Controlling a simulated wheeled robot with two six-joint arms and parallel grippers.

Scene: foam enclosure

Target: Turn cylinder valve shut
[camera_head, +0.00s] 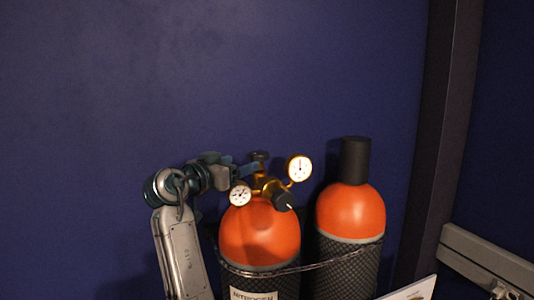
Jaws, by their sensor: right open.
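An orange-topped cylinder (245,235) labelled NITROGEN stands at the bottom centre, its lower body in a dark mesh sleeve. A brass regulator (268,185) with two round white gauges sits on its top. A dark valve knob (260,156) shows at the top of this fitting. My right gripper (250,170) is open, with its blue fingers just left of the knob and pointing at it. Whether the fingers touch the knob or reach around it I cannot tell. My left gripper is not in view.
A second orange-topped cylinder (350,212) with a tall black cap (355,160) stands close on the right. A strap (300,268) runs across both. Behind is a plain blue wall (200,70), with a dark post (440,130) and a metal rail (485,258) at right.

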